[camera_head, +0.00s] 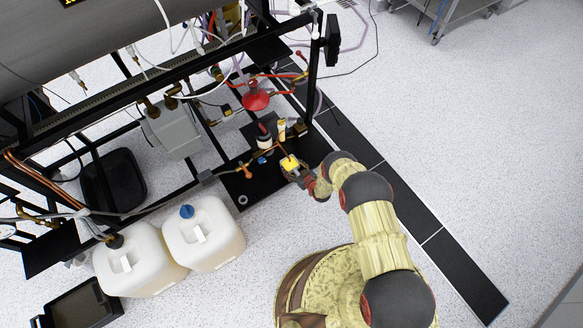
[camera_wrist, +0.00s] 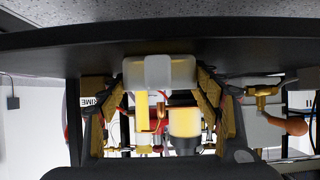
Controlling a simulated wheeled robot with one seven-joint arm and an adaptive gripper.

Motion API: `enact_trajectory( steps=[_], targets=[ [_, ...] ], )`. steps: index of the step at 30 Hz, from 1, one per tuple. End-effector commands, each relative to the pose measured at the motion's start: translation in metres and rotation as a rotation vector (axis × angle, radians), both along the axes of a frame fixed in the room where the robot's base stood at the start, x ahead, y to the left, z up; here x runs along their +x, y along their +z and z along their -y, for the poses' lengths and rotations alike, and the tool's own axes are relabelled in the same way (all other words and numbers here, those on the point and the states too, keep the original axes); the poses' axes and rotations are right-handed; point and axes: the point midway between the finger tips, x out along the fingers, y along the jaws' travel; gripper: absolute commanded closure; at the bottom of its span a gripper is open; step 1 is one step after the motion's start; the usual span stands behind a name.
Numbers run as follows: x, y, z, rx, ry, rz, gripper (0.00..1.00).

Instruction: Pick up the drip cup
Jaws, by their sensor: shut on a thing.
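The drip cup (camera_wrist: 160,73) looks like a small pale grey, rounded cup in the wrist view. It sits between the two tan fingers of my gripper (camera_wrist: 162,82), which is shut on it. In the head view my gripper (camera_head: 295,170) is low over the black base plate of the rig, with a small yellow part (camera_head: 290,162) showing between its fingers. I cannot tell whether the cup touches the plate.
A yellow-topped tube (camera_head: 282,128) and a dark cylinder (camera_head: 264,136) stand just beyond my gripper. The black frame post (camera_head: 313,75) rises behind. Two white canisters (camera_head: 203,235) stand at the left. Open speckled floor (camera_head: 480,150) lies to the right.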

Motion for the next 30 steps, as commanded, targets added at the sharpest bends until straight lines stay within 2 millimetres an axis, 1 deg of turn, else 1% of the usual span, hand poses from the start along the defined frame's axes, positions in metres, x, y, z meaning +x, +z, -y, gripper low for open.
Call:
enact_trajectory(
  steps=[1,12,20,28,30],
  targets=[
    [-0.0002,-0.0001,0.0001,0.0,0.0,0.0,0.48],
    [0.0002,0.0,0.0,0.0,0.0,0.0,0.69],
    [0.0002,0.0011,0.0,0.0,0.0,0.0,0.69],
    [0.0001,0.0084,0.0001,0.001,0.0,0.001,0.69],
    [-0.0046,0.0063,0.0035,0.0,-0.001,-0.001,0.69]
  ],
)
